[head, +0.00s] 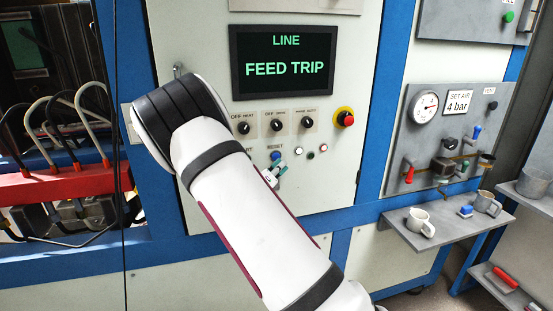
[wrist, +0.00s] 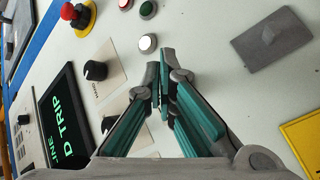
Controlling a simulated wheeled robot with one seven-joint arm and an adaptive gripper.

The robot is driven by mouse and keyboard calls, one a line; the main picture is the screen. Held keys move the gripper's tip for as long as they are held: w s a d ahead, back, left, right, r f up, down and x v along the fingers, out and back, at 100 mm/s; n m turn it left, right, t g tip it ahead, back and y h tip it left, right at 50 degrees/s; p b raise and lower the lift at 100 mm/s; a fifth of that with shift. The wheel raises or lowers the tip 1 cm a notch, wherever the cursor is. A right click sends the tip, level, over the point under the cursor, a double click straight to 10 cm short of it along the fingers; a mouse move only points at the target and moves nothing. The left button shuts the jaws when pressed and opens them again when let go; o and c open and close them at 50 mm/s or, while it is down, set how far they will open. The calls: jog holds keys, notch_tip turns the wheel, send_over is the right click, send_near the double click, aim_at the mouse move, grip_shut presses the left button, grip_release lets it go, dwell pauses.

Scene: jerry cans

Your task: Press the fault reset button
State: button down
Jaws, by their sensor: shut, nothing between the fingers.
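A small blue button (head: 275,155) sits under the RESET label on the cream control panel (head: 330,185) in the head view. My gripper (head: 280,166) is just below and beside it, close to the panel; I cannot tell whether they touch. In the wrist view, my gripper (wrist: 163,68) has its teal fingers drawn together at the tips, with nothing held. The blue button does not show in the wrist view; the fingers may hide it. The dark display (head: 284,60) above reads LINE FEED TRIP.
Several small round buttons, one white (wrist: 148,43) and one green (wrist: 147,9), lie near my fingertips. Black knobs (head: 277,125) sit above. A red emergency stop (head: 345,118) is at the upper right.

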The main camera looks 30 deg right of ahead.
jog(key=shift+w, duration=0.1)
dwell(0.4)
jog(key=shift+w+d+b, duration=0.1)
jog(key=shift+w+b, duration=0.2)
jog(key=shift+w+d+b, duration=0.15)
jog(key=shift+w+b, duration=0.15)
jog(key=shift+w, duration=0.1)
dwell(0.7)
jog(key=shift+s, duration=0.1)
jog(key=shift+s+a+p, duration=0.25)
jog(key=shift+s+p, duration=0.2)
jog(key=shift+s, duration=0.25)
jog(key=shift+s, duration=0.15)
jog(key=s+p, duration=0.1)
jog(key=s, duration=0.1)
jog(key=s+a+p, duration=0.1)
jog(key=s, duration=0.1)
jog(key=shift+s+a+p, duration=0.2)
jog(key=shift+s+p, duration=0.1)
dwell(0.9)
